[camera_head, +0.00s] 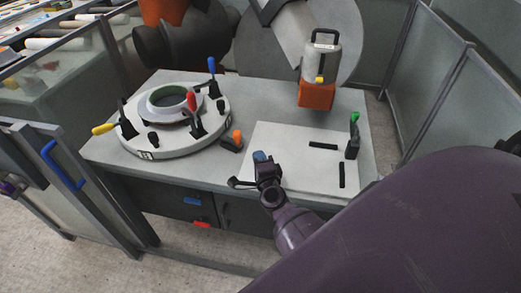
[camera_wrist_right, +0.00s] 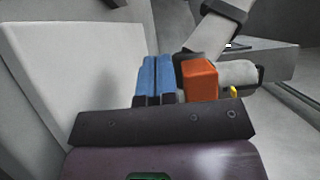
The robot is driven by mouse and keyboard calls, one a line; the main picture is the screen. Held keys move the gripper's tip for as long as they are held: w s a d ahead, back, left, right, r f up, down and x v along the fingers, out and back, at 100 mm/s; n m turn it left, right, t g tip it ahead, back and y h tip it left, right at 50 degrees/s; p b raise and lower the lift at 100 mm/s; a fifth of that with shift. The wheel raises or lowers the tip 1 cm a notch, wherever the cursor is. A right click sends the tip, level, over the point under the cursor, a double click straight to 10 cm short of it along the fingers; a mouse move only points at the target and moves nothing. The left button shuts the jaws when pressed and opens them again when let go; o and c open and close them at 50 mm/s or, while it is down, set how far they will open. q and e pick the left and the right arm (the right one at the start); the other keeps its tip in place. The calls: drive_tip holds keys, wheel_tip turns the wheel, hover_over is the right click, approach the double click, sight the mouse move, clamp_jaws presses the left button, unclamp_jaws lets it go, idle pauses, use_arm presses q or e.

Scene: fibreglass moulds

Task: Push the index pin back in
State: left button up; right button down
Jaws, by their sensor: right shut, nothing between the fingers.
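The index pin, as far as I can tell, is the small orange knob (camera_head: 238,136) on a dark block (camera_head: 231,146) at the right front edge of the round white turntable (camera_head: 180,147). How far the pin sticks out is too small to tell. My right gripper (camera_head: 261,157) is shut and empty, at the left edge of the white board, a little right of and nearer than the knob, apart from it. Its blue fingers (camera_wrist_right: 152,76) are together in the wrist view, where I cannot make out the pin. My left gripper is not in view.
The turntable carries a ring mould (camera_head: 168,101) and clamps with red, blue and yellow handles. A white board (camera_head: 290,150) with black strips and a green-topped clamp (camera_head: 353,135) lies right. A grey-and-orange tool (camera_head: 317,94) stands behind it and shows in the wrist view (camera_wrist_right: 199,80).

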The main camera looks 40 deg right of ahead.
sight(237, 138)
drive_tip(key=x, duration=0.4)
drive_tip(key=shift+w+d, duration=0.1)
drive_tip(key=shift+w, duration=0.3)
drive_tip(key=w, duration=0.3)
drive_tip(key=shift+a, duration=0.4)
drive_tip(key=shift+w+a+b, duration=0.25)
drive_tip(key=shift+w+b, duration=0.05)
drive_tip(key=shift+w, duration=0.2)
drive_tip(key=shift+w+a, duration=0.25)
drive_tip(key=shift+w, duration=0.45)
drive_tip(key=shift+w+a, duration=0.3)
drive_tip(key=shift+w, duration=0.4)
drive_tip(key=shift+r, duration=0.1)
